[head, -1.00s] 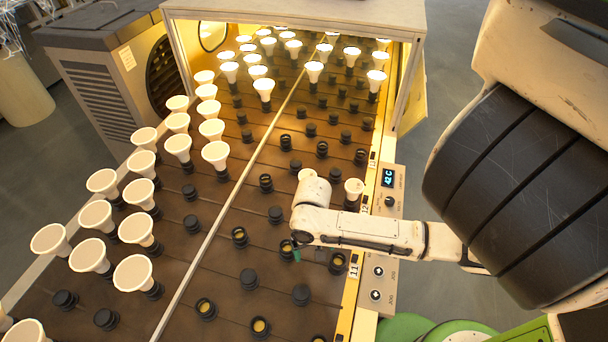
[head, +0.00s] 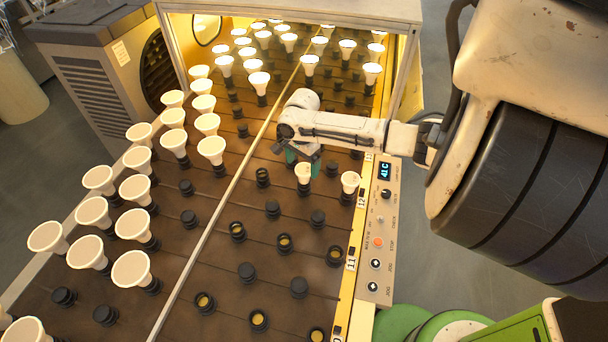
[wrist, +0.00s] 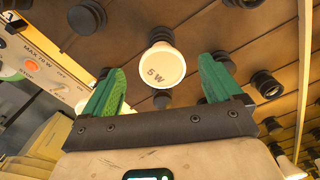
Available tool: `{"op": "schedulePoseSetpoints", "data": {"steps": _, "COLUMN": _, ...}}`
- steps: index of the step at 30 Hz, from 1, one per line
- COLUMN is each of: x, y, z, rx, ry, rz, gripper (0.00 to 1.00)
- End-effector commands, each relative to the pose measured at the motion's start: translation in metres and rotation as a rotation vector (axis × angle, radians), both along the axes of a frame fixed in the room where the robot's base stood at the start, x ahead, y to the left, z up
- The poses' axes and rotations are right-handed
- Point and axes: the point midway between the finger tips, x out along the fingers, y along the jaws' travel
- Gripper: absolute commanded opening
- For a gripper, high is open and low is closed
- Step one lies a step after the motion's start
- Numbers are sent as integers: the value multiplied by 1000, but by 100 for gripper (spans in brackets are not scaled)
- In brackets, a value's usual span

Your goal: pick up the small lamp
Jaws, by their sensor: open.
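A small lamp (head: 303,172) with a pale round face stands in the rack beside the control panel, just below my gripper (head: 301,158) in the head view. In the wrist view the lamp (wrist: 163,66) is marked "5 W" and shows between the green fingers of my gripper (wrist: 164,72), ahead of their base. My gripper is open and empty, with a finger on either side of the lamp's outline. I cannot tell how far the fingertips are above it. Its socket is partly hidden.
A second small lamp (head: 350,182) stands close on the right, next to the control panel (head: 380,225). A rail (head: 225,190) runs lengthwise along the rack. Larger lamps (head: 132,268) fill the left side; several empty sockets (head: 247,271) lie nearer.

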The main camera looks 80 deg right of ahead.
Motion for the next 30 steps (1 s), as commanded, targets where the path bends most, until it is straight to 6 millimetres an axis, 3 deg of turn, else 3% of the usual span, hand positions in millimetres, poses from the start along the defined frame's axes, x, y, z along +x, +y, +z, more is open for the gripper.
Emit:
{"op": "schedulePoseSetpoints", "data": {"steps": 7, "x": -1, "y": -2, "z": -18, "rx": -1, "ry": 3, "rz": 0, "gripper": 92}}
{"op": "schedulePoseSetpoints", "data": {"steps": 15, "x": -1, "y": -5, "z": -53, "rx": -1, "ry": 3, "rz": 2, "gripper": 92}}
{"op": "schedulePoseSetpoints", "data": {"steps": 24, "x": -1, "y": -5, "z": -59, "rx": -2, "ry": 1, "rz": 2, "gripper": 92}}
{"op": "schedulePoseSetpoints", "data": {"steps": 30, "x": -1, "y": -5, "z": -59, "rx": -2, "ry": 1, "rz": 2, "gripper": 75}}
